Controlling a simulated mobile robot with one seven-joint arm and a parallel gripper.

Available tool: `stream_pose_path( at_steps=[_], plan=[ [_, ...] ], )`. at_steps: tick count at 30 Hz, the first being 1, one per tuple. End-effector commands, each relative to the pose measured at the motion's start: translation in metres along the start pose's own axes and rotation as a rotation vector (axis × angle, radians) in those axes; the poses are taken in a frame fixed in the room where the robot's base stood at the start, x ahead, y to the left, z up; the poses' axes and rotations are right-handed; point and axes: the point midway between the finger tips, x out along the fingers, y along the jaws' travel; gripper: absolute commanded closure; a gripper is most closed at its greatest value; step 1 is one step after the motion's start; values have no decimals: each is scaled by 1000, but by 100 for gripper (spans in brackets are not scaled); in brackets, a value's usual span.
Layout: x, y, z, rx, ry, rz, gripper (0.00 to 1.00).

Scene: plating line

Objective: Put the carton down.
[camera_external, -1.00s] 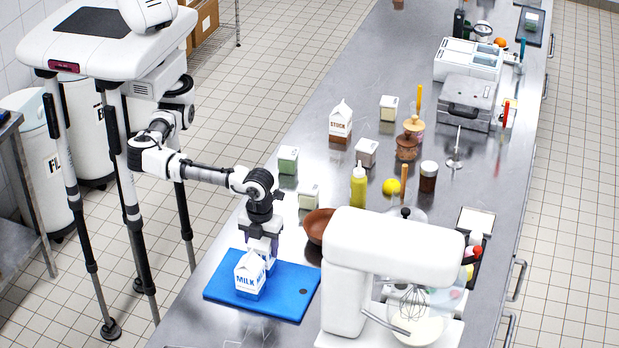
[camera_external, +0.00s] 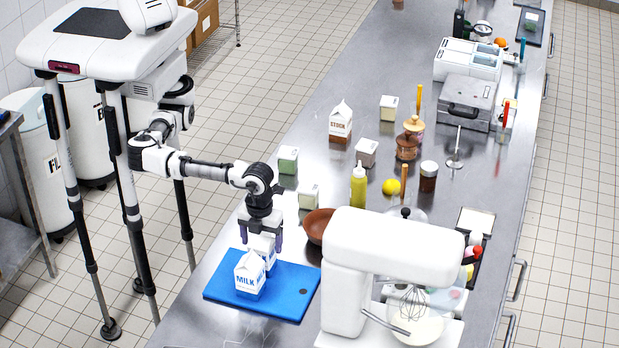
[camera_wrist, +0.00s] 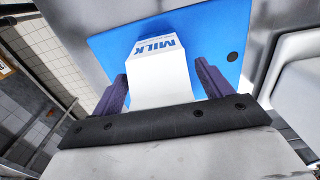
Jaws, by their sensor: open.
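A white milk carton (camera_external: 250,272) with blue lettering stands upright on the blue board (camera_external: 290,303) in the external view.
A small carton (camera_external: 309,196) and a green-sided one (camera_external: 288,160) stand behind.

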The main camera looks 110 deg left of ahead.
Motion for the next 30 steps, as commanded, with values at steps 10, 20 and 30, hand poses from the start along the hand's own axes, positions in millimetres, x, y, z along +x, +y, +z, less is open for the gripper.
stream_pose_path(
  at_steps=[10,20,30],
  plan=[
    [-73,-1,1,-2,0,-1,22],
    [-102,0,0,-2,0,2,22],
    [-103,0,0,-2,0,1,22]
  ],
)
